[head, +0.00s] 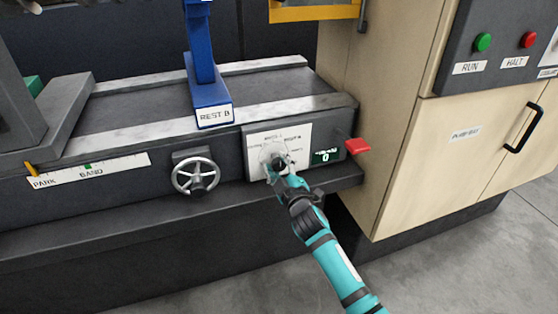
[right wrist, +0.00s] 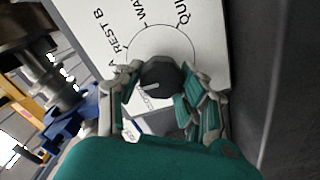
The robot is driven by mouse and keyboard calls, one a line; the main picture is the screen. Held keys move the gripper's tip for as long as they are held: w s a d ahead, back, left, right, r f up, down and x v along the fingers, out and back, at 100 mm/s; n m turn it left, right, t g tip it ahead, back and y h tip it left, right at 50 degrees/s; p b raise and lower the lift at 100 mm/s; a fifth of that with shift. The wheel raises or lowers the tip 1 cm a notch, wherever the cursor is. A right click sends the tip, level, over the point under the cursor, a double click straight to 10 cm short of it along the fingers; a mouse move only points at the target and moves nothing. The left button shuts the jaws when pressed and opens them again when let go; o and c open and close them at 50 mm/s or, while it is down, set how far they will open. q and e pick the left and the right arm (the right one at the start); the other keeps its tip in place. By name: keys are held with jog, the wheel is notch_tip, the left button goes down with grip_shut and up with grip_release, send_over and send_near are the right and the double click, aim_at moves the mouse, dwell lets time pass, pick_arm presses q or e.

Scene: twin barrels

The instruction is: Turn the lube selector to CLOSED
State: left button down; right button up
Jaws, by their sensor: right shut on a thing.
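The lube selector is a round dark knob (right wrist: 162,78) on a white dial plate (head: 298,135) at the right end of the machine bed's front. In the right wrist view, the plate carries a circle with lettering around it, including REST B and WAY; other labels are cut off or hidden. A pale mark on the knob points roughly left in that view; I cannot tell its exact label. My right gripper (head: 272,163) is shut on the knob, with fingers on both sides; it also shows in the right wrist view (right wrist: 160,92). My left gripper is not in view.
A spoked handwheel (head: 196,175) sits left of the plate. A small display (head: 325,156) and a red lever (head: 357,146) are close on its right. A blue rest (head: 210,95) stands on the bed above. A beige cabinet (head: 400,130) stands right; open floor lies in front.

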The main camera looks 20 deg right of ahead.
jog(key=n+p, duration=0.1)
jog(key=n, duration=0.2)
jog(key=shift+n, duration=0.4)
jog(key=n, duration=0.2)
jog(key=shift+n, duration=0.3)
jog(key=shift+f+n+p, duration=0.15)
jog(key=shift+n+p, duration=0.25)
jog(key=shift+n, duration=1.2)
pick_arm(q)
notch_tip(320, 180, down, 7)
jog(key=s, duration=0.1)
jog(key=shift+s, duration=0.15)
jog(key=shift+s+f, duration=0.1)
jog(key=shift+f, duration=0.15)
pick_arm(e)
jog(key=o, duration=1.2)
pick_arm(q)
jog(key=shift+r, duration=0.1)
